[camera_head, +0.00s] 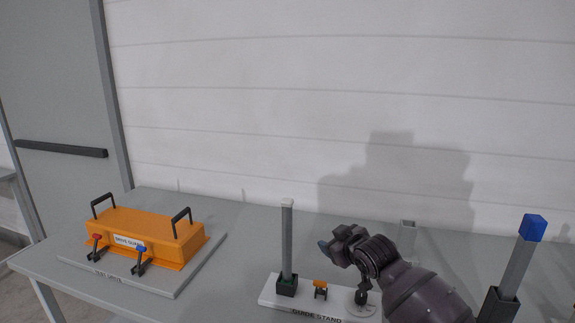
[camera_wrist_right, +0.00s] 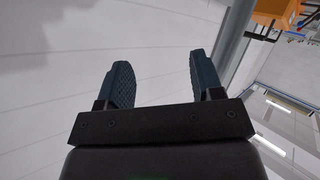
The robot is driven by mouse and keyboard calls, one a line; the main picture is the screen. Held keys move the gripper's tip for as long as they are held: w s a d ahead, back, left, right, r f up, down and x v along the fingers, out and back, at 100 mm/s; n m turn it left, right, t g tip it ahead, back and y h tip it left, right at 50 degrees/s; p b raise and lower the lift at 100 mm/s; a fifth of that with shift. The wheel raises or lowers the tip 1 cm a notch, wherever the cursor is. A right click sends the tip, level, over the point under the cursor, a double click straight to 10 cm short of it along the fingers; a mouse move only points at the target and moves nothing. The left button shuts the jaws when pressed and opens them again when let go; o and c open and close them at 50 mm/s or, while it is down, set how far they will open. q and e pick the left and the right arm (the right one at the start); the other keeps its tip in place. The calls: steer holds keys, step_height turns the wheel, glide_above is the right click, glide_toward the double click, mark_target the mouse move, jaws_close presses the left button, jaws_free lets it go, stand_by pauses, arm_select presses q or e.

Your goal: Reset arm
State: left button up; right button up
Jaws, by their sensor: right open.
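My right gripper (camera_head: 325,247) shows in the head view above the guide stand, with its arm coming in from the lower right. In the right wrist view the two dark blue fingers (camera_wrist_right: 158,88) stand apart with nothing between them, facing the pale wall. My left gripper is in neither view.
A white guide stand (camera_head: 275,293) with a grey post (camera_head: 287,238) and a small orange part (camera_head: 320,284) sits on the grey table (camera_head: 230,270). An orange drive guard (camera_head: 155,232) with black handles sits at left. A blue-topped post (camera_head: 533,228) stands at right.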

steer(key=s+d+f+m+t+h, duration=0.1)
steer(key=s+d+f, duration=0.2)
steer(key=s, duration=0.4)
steer(key=s+d+f+m+t, duration=0.1)
steer(key=s+d+f+m, duration=0.1)
steer(key=s+f, duration=0.3)
steer(key=s+d+f+m+t+h, duration=0.1)
steer(key=s+d+f, duration=0.3)
steer(key=s, duration=0.5)
steer(key=shift+s+d+f+m+h, duration=0.15)
steer(key=shift+d+f+m+h, duration=0.2)
steer(key=shift+d+m, duration=0.2)
steer(key=s+d+f+m+g+h, duration=0.1)
steer(key=s+d+f, duration=0.1)
steer(key=s+f, duration=0.4)
steer(key=s+d+f+m+g+h, duration=0.1)
steer(key=s+f, duration=0.5)
steer(key=s, duration=0.6)
steer(key=d+g, duration=0.1)
steer(key=d, duration=0.1)
steer(key=shift+d+g, duration=0.3)
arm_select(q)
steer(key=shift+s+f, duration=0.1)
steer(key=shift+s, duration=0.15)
arm_select(e)
steer(key=shift+m+h, duration=0.25)
